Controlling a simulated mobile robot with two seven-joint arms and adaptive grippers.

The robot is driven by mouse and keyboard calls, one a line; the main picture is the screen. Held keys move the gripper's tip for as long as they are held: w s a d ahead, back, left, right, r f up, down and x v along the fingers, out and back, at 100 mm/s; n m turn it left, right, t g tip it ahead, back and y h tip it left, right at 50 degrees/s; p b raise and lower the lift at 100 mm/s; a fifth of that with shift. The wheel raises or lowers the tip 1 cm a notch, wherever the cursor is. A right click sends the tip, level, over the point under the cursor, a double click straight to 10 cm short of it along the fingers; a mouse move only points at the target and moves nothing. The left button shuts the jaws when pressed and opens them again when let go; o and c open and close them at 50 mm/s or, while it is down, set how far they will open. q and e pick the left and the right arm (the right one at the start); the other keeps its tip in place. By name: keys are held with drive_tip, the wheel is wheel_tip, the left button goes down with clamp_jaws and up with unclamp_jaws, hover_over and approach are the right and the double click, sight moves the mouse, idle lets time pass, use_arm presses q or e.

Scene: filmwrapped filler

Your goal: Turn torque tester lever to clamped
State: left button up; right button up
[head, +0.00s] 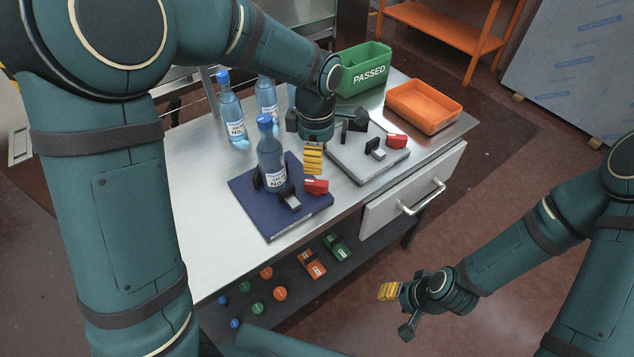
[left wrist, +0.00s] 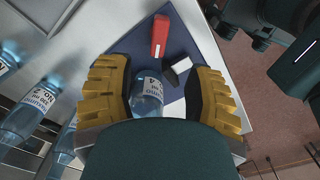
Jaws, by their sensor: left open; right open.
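A dark blue base (head: 268,228) on the bench carries an upright capped bottle (head: 271,165), a red lever (head: 316,186) and a small grey-and-black block (head: 290,200). A similar grey base (head: 352,178) to its right has black posts, another red lever (head: 397,141) and no bottle. I cannot tell from labels which is the torque tester. My left gripper (head: 313,158) is open above the blue base's right rear side. In the left wrist view its yellow fingers flank the bottle (left wrist: 148,92); the red lever (left wrist: 160,36) lies beyond them. My right gripper (head: 394,308) is open and empty, off the bench front.
Two more bottles (head: 231,112) stand at the back left. A green "PASSED" bin (head: 362,70) and an orange tray (head: 424,106) sit at the back right. A drawer (head: 412,198) with a handle is below the top. Coloured parts (head: 312,264) lie on the lower shelf.

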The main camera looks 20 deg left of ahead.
sight(316, 182)
use_arm(q)
wheel_tip(316, 182, down, 10)
drive_tip(key=shift+b, duration=1)
clamp_jaws()
